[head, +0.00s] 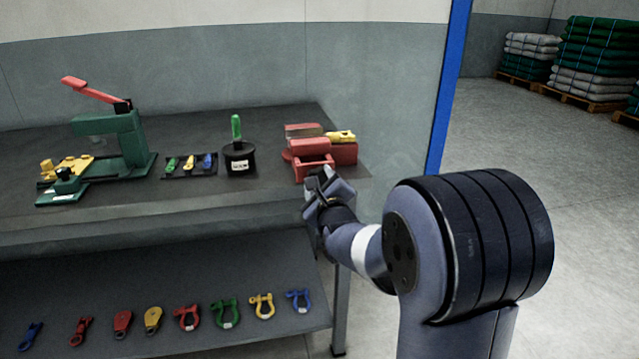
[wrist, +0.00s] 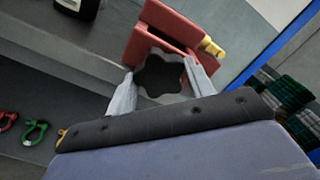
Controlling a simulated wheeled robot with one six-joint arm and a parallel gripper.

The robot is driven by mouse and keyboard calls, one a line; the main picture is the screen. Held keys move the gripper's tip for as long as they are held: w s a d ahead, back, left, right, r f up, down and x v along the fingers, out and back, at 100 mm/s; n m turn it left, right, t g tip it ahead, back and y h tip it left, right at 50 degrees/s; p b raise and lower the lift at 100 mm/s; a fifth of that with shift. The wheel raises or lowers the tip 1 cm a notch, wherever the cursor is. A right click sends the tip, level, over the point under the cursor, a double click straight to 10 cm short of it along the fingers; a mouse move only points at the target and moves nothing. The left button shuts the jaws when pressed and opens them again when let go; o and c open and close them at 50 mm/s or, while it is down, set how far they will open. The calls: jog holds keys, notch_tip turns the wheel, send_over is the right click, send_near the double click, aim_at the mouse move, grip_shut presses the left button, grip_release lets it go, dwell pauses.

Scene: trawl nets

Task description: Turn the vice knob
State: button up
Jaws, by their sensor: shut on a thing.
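The red vice (head: 318,152) stands at the right front corner of the dark workbench. It also shows in the wrist view (wrist: 160,32), with its front facing me. The black, lobed vice knob (wrist: 163,76) sits at the front of the vice. My gripper (wrist: 161,68) is shut on the knob, with one pale finger on its left and one on its right. In the head view my gripper (head: 324,186) is at the bench's front edge, just below the vice front. There the knob is mostly hidden by the gripper.
A yellow part (head: 341,136) lies on the vice's right side. A black pot (head: 239,158) with a green-handled tool stands to the left. Further left are a small tray (head: 190,176) and a green press (head: 125,140). Several shackles lie on the lower shelf (head: 140,270).

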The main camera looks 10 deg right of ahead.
jog(key=shift+c, duration=0.5)
jog(key=shift+f+n+b, duration=0.1)
jog(key=shift+n+b, duration=0.2)
jog(key=shift+b, duration=0.1)
